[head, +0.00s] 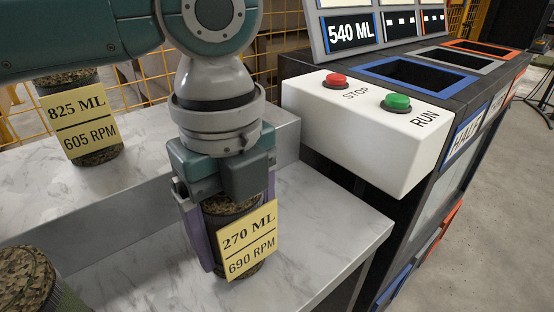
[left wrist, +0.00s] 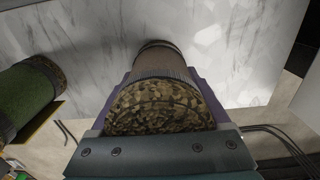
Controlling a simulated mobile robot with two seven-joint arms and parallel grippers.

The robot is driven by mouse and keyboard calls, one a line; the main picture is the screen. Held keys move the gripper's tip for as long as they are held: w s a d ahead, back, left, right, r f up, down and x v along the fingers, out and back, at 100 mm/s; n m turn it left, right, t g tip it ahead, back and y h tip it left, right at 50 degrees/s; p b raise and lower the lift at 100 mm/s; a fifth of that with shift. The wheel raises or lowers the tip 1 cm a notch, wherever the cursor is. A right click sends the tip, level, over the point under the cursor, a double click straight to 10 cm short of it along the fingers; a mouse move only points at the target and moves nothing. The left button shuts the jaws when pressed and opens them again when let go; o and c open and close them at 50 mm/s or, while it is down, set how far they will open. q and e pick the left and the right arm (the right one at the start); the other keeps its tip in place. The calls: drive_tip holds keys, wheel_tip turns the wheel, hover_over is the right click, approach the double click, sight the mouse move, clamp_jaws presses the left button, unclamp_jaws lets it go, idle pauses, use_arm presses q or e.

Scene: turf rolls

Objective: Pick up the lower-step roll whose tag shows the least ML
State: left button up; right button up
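A roll with a speckled end (head: 230,204) and a yellow tag (head: 248,240) reading 270 ML, 690 RPM stands on the lower marble step (head: 315,225). My left gripper (head: 238,225) comes down over it from above, with a purple finger against each side; it looks shut on this roll. In the left wrist view, the roll (left wrist: 160,108) fills the space between the fingers. Another lower-step roll (head: 28,280) is cut off at the bottom left, its tag not readable. A green roll (left wrist: 30,95) shows left in the wrist view. My right gripper is not in view.
On the upper step (head: 120,190) stands a roll with a tag (head: 78,125) reading 825 ML, 605 RPM. At right, a machine has a white box with a red STOP button (head: 336,81), a green RUN button (head: 397,102), framed openings (head: 420,72) and a 540 ML display (head: 351,33).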

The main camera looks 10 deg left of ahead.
use_arm(q)
clamp_jaws()
idle(0.3)
drive_tip(key=shift+r, duration=0.15)
